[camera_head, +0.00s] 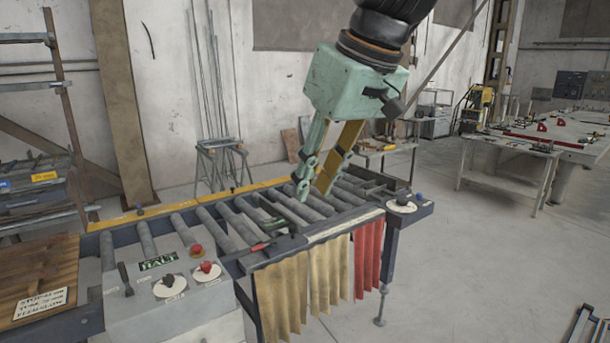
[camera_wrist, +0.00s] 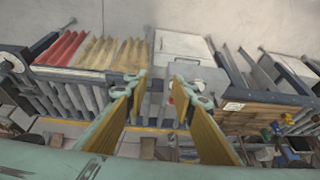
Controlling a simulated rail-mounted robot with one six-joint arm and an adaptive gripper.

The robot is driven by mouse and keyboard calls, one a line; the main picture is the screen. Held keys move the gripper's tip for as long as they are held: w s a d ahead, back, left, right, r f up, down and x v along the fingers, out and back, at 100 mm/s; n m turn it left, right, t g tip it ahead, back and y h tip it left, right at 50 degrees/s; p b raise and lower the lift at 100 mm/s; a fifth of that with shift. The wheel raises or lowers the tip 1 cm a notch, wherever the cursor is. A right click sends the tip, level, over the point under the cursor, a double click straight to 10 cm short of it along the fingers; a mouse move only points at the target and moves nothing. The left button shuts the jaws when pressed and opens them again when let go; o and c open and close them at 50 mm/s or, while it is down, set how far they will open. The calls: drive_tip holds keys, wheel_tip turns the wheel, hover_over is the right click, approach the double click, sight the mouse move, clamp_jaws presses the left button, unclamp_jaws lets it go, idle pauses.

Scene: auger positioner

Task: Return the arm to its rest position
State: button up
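My gripper (camera_head: 318,180) hangs from my dark arm above the roller conveyor (camera_head: 237,226) in the head view. Its body is pale green, and its fingers have yellow inner faces. In the wrist view the two fingertips (camera_wrist: 159,84) stand apart with a clear gap between them and nothing held. The fingers point down toward the rollers; whether they touch anything below cannot be told.
A grey control box (camera_head: 172,300) with knobs and a red button stands at the conveyor's near left, beside a wooden board (camera_head: 38,275). Tan and red strips (camera_head: 368,255) hang from the front edge. A worktable (camera_head: 510,160) stands right. The floor at right is largely clear.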

drive_tip(key=s+d+f+m+h, duration=0.1)
drive_tip(key=s+d+f, duration=0.3)
drive_tip(key=s, duration=0.5)
drive_tip(key=s+d+f+m+h+b, duration=0.1)
drive_tip(key=s+d+f+m, duration=0.3)
drive_tip(key=s+d, duration=0.5)
drive_tip(key=s+d+f+m+h, duration=0.1)
drive_tip(key=s+d+f+m, duration=0.1)
drive_tip(key=s+d+f, duration=0.2)
drive_tip(key=s+d, duration=0.3)
drive_tip(key=s, duration=0.4)
drive_tip(key=shift+h, duration=0.3)
drive_tip(key=shift+o, duration=0.6)
idle(1.1)
